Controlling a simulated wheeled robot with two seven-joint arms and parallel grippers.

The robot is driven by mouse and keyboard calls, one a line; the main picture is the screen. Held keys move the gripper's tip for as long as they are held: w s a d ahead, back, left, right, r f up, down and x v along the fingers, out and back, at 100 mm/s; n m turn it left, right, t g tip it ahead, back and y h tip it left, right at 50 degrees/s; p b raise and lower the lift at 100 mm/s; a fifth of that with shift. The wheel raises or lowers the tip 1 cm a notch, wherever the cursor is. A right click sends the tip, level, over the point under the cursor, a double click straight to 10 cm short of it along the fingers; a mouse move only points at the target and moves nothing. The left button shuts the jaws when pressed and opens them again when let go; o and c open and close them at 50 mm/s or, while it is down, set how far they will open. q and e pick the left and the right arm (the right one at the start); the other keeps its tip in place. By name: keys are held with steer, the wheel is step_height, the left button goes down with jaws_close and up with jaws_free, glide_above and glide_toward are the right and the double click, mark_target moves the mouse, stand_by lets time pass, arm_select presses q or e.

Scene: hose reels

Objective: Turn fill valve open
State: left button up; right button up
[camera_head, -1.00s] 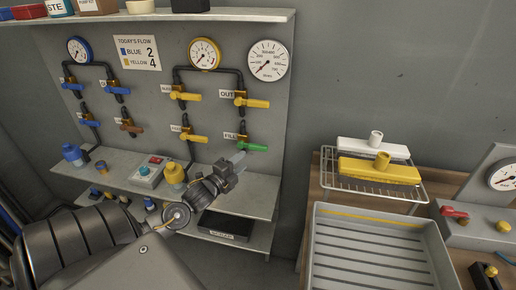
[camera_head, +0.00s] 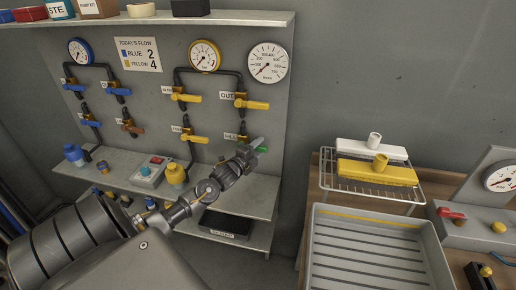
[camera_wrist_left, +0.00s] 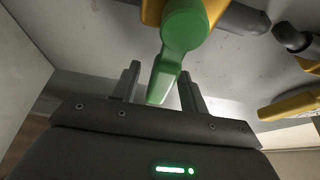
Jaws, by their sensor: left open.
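The fill valve has a green lever handle (camera_head: 263,149) on the panel under the "FILL" label. In the head view my left gripper covers most of it; earlier it pointed right, roughly level. In the left wrist view the green handle (camera_wrist_left: 182,45) reaches down between the two fingers. My left gripper (camera_head: 256,144) is open at the handle, with one finger on each side in the left wrist view (camera_wrist_left: 158,90). I cannot tell whether either finger touches it. My right gripper is not in view.
Yellow-handled valves (camera_head: 243,102) sit above and left of the fill valve. A metal shelf (camera_head: 262,205) lies below, with a yellow bottle (camera_head: 175,173) and a control box (camera_head: 149,171). A grey tray (camera_head: 375,255) and a wire rack (camera_head: 345,184) stand to the right.

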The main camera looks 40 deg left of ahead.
arm_select(q)
steer(key=shift+c, duration=0.4)
jaws_close()
